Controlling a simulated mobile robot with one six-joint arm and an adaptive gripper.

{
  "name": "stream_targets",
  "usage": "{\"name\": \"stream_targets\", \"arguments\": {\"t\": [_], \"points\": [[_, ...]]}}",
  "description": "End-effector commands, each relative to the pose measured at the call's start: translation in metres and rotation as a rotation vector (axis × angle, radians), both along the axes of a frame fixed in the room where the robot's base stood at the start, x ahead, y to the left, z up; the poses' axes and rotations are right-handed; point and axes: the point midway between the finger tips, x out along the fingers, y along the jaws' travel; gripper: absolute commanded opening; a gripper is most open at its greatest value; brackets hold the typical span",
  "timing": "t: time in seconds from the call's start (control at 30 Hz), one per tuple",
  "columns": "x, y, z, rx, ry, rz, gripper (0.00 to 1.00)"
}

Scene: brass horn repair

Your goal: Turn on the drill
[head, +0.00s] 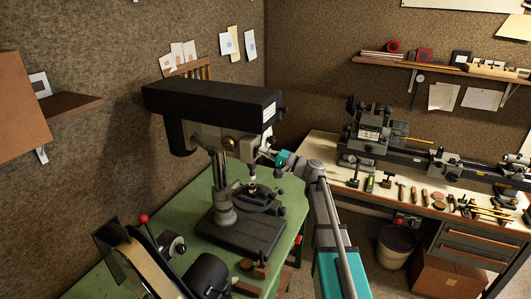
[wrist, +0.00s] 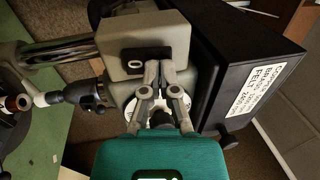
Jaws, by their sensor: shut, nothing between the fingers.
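The drill press (head: 213,105) stands on the green bench, with a black top cover, a grey body, a column and a dark base. In the wrist view its black cover (wrist: 225,65) with a white label fills the right side. A small black switch plate (wrist: 135,53) with a pale slot sits on a grey box of the drill. My gripper (head: 264,151) is at the right side of the drill head. In the wrist view its fingertips (wrist: 158,66) are shut and empty, close to the plate's lower right edge. I cannot tell whether they touch it.
The drill chuck (wrist: 86,94) and a feed handle are left of the fingers in the wrist view. A grinder with a red-knobbed lever (head: 144,218) stands at the front of the green bench (head: 196,195). A tool-covered workbench with a lathe (head: 370,135) is at right.

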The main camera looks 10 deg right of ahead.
Motion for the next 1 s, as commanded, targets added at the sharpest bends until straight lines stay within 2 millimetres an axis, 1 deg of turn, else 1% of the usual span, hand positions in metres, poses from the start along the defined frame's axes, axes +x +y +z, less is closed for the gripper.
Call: {"name": "stream_targets", "arguments": {"t": [0.13, 0.43, 0.57, 0.77, 0.87, 1.0], "points": [[0.005, 0.006, 0.005, 0.0, 0.0, 0.001, 0.0], [0.003, 0.004, 0.003, 0.0, 0.0, 0.001, 0.0], [0.001, 0.0, 0.004, 0.0, 0.0, 0.001, 0.0], [-0.007, -0.014, 0.008, 0.0, 0.0, 0.0, 0.0], [-0.013, -0.025, 0.012, 0.001, -0.001, 0.001, 0.0], [-0.027, -0.043, 0.016, 0.001, -0.001, 0.0, 0.0]]}}
